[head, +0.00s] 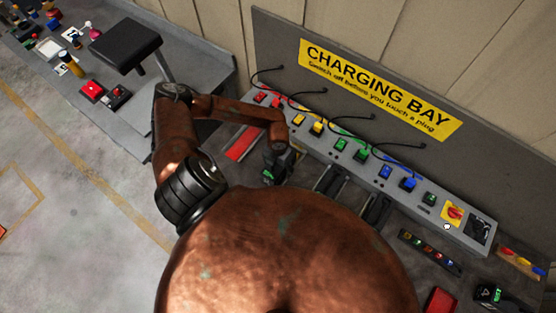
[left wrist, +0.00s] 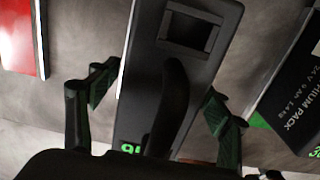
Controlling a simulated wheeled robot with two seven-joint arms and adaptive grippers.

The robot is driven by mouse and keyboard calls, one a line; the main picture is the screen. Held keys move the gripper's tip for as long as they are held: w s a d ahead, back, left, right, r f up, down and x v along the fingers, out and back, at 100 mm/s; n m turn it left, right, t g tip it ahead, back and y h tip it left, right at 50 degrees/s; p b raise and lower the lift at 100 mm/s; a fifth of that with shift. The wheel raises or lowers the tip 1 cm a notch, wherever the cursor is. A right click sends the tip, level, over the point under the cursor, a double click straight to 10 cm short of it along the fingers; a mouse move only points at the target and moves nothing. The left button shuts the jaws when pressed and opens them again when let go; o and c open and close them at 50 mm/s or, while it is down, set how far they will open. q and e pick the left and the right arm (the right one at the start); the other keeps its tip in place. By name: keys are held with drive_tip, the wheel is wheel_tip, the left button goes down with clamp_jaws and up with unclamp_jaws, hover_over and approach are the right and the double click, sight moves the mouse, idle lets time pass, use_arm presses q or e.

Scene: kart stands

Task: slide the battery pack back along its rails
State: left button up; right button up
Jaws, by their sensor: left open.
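My left gripper (head: 276,170) is at the front of the charging bench, left of the dark packs or rails (head: 331,181). In the left wrist view, its two fingers (left wrist: 156,108) stand open on either side of a dark grey slab with a square recess (left wrist: 190,55), a raised black handle (left wrist: 172,105) and green digits. Gaps show between the fingers and the slab. No label shows on it, so I cannot tell for sure that it is the battery pack. A black pack labelled "PACK 24 V" (left wrist: 300,95) lies to its right. My right gripper is out of view.
The charging strip (head: 325,130) has coloured plugs, hanging cables and a red-and-yellow switch (head: 454,213). A red-and-white item (left wrist: 22,38) lies left of the slab. A cluttered grey bench (head: 85,118) stands left. A black device (head: 487,293) sits at lower right.

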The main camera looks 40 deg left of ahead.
use_arm(q)
wheel_tip(320, 180, up, 12)
drive_tip(key=shift+f, duration=0.2)
